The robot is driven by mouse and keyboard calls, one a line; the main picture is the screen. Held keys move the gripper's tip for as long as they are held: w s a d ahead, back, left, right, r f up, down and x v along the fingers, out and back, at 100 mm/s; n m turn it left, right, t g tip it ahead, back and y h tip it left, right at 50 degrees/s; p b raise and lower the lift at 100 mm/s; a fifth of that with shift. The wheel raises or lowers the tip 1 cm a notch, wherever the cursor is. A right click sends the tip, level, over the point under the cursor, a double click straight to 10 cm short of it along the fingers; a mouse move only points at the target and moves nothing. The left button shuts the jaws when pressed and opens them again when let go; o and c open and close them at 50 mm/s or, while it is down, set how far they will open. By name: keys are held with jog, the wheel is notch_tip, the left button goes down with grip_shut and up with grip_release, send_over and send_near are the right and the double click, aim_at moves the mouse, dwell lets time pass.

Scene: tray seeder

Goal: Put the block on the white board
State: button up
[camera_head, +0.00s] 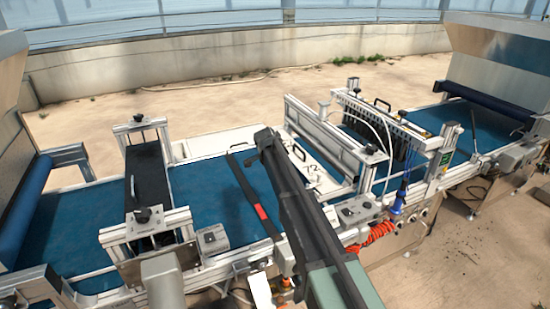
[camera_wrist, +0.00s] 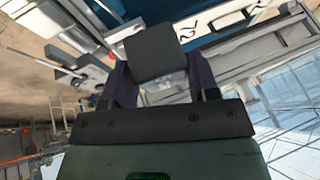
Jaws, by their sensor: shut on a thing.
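A dark grey block (camera_wrist: 155,52) sits between the two dark fingers of my gripper (camera_wrist: 160,85) in the wrist view; the gripper is shut on it. In the head view my arm reaches up over the blue belt, with its dark end (camera_head: 268,140) near the middle; I cannot tell the block apart from the gripper there. A white board with dark markings (camera_head: 318,172) lies right of the arm's end, partly hidden by the arm. White, dark-marked surface also shows at the top of the wrist view (camera_wrist: 215,17), apart from the block in the picture.
The blue belt (camera_head: 205,195) runs across the machine. A dark bar with a red patch (camera_head: 253,195) lies left of my arm. A metal frame (camera_head: 325,135) and a seeder head with hoses (camera_head: 385,120) stand to the right; a black cross unit (camera_head: 145,180) stands left.

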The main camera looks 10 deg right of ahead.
jog(key=s+d, duration=0.4)
jog(key=s, duration=1)
jog(key=s+d, duration=0.4)
jog(key=s, duration=1)
jog(key=shift+s+d, duration=0.3)
jog(key=shift+d, duration=0.1)
